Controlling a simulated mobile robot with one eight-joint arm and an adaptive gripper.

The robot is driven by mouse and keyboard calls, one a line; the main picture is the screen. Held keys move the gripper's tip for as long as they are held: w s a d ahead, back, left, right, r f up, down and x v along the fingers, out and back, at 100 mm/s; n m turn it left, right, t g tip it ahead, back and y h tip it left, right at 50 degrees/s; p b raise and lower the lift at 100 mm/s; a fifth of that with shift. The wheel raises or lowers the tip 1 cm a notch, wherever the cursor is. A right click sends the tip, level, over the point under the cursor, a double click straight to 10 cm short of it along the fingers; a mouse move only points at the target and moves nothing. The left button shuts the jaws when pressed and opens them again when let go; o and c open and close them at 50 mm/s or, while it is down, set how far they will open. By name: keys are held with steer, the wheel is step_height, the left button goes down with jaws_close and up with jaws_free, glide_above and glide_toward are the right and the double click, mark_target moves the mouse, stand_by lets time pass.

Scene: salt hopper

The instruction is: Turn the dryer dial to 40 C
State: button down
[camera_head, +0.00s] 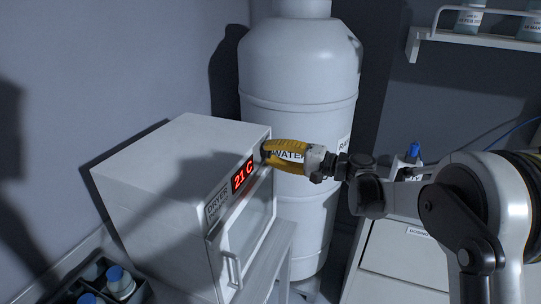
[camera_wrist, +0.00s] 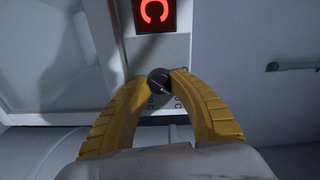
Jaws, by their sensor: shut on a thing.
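The white dryer (camera_head: 165,170) stands at the left in the head view, with its door and handle below a red display (camera_head: 243,176) that reads 21 C. Part of the display (camera_wrist: 155,14) also shows in the wrist view. The dark round dial (camera_wrist: 159,82) sits on the front panel beside the display. My gripper (camera_head: 265,150) reaches the dryer's upper right front corner. In the wrist view its yellow fingers (camera_wrist: 159,76) are shut on the dial from both sides. The dial is hidden behind the fingers in the head view.
A large white water tank (camera_head: 300,70) stands close behind my gripper. A dark crate with blue-capped bottles (camera_head: 120,283) is at the lower left. A drawer cabinet (camera_head: 400,255) stands at the right, and a shelf with bottles (camera_head: 480,38) hangs at the upper right.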

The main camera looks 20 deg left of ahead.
steer(key=shift+m, duration=1)
steer(key=c, duration=1.1)
jaws_free()
